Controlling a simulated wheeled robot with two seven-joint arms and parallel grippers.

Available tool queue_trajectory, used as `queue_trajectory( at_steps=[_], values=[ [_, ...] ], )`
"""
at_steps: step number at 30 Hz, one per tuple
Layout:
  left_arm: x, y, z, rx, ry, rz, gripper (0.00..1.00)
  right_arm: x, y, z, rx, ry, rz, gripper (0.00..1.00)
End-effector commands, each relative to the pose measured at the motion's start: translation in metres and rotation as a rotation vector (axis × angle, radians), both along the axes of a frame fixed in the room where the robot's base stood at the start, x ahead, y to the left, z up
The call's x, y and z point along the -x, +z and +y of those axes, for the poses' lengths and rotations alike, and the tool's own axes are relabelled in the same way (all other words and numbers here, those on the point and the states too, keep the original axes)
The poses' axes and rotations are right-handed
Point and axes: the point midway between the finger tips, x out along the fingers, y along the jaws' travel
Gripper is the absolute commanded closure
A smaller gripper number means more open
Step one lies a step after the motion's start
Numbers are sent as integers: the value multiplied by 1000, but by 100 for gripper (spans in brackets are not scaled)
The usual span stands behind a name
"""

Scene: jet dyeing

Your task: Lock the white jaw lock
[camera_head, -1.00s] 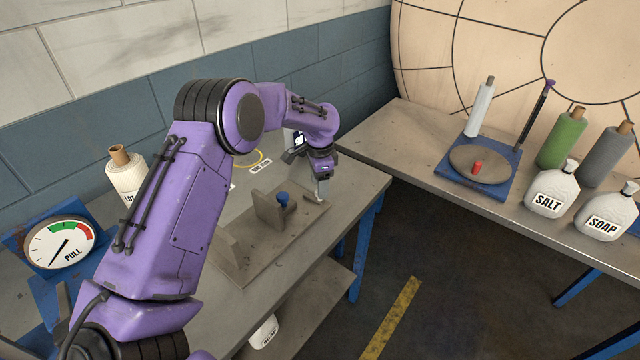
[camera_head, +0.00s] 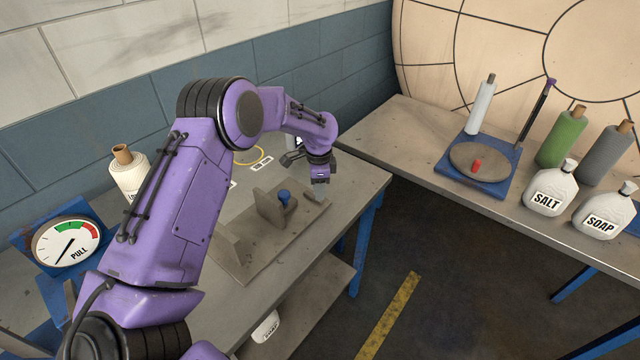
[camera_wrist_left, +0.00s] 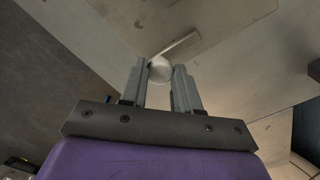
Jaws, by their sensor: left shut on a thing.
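The white jaw lock shows in the left wrist view as a round white knob (camera_wrist_left: 160,69) with a pale flat bar reaching up and right from it. My left gripper (camera_wrist_left: 160,78) has its two grey fingers on either side of the knob, shut on it. In the head view my left gripper (camera_head: 320,182) is at the right end of the grey fixture (camera_head: 262,245), low over it. The gripper mostly hides the lock there. My right gripper is in neither view.
A blue knob (camera_head: 284,197) stands by an upright plate on the fixture, left of my gripper. The table's (camera_head: 352,192) front edge is close by on the right. A second table (camera_head: 412,140) holds a blue stand, cones and bottles.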

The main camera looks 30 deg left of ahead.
Motion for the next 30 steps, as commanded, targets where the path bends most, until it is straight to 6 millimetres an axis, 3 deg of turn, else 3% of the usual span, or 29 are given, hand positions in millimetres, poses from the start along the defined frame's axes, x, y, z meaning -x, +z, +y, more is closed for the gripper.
queue_trajectory(
  at_steps=[5, 6, 8, 19, 30],
  values=[
    [1, -2, 0, 1, 1, 2, 99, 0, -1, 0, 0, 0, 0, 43],
    [1, -2, 0, 1, 1, 3, 62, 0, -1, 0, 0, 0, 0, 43],
    [1, -2, 0, 0, 1, 4, 43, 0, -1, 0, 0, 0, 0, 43],
    [0, 5, 1, -1, 1, 1, 43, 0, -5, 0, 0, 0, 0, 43],
    [-1, 85, 0, -1, 2, -1, 43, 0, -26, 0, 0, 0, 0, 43]
  ],
)
